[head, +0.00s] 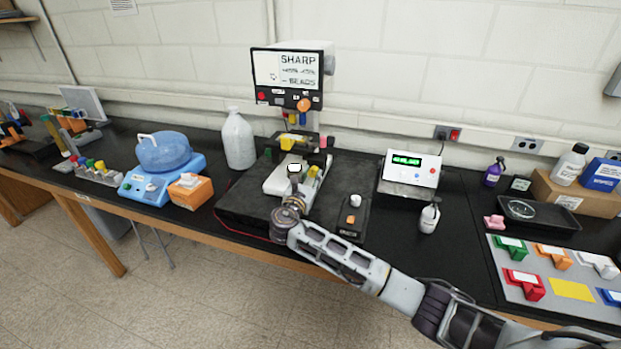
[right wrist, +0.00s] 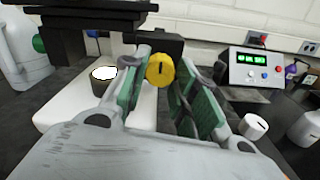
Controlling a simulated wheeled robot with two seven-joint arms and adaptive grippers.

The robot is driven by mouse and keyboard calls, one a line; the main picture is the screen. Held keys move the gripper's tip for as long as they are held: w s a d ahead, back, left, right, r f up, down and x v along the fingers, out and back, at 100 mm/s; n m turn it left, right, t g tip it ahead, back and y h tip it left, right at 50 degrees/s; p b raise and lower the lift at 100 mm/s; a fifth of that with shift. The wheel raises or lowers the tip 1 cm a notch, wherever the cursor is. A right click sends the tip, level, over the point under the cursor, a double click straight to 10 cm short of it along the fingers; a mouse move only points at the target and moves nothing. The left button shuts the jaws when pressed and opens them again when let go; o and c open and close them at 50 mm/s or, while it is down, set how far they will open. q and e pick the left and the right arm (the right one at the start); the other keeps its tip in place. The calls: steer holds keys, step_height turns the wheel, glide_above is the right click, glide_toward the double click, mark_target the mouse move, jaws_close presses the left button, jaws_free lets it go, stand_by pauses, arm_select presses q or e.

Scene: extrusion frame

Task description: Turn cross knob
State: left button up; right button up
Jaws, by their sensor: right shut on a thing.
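A yellow knob (right wrist: 160,70) with a scalloped rim and a dark mark on its face shows in the right wrist view. My right gripper (right wrist: 163,78) has its two green-padded fingers on either side of it and is shut on it. In the head view my right gripper (head: 307,184) reaches over the dark base of the instrument, and the knob shows as a small yellow spot (head: 313,171) at the fingertips. Contact at the pads is partly hidden by the fingers. My left gripper is in neither view.
A white-topped round part (right wrist: 104,73) stands just left of the fingers on the white stage. A small white knob (right wrist: 253,126) is at the right. The instrument's monitor (head: 292,72) rises behind. A meter box (head: 410,172) and a small bottle (head: 429,217) stand to the right.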

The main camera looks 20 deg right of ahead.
steer(key=shift+m, duration=0.4)
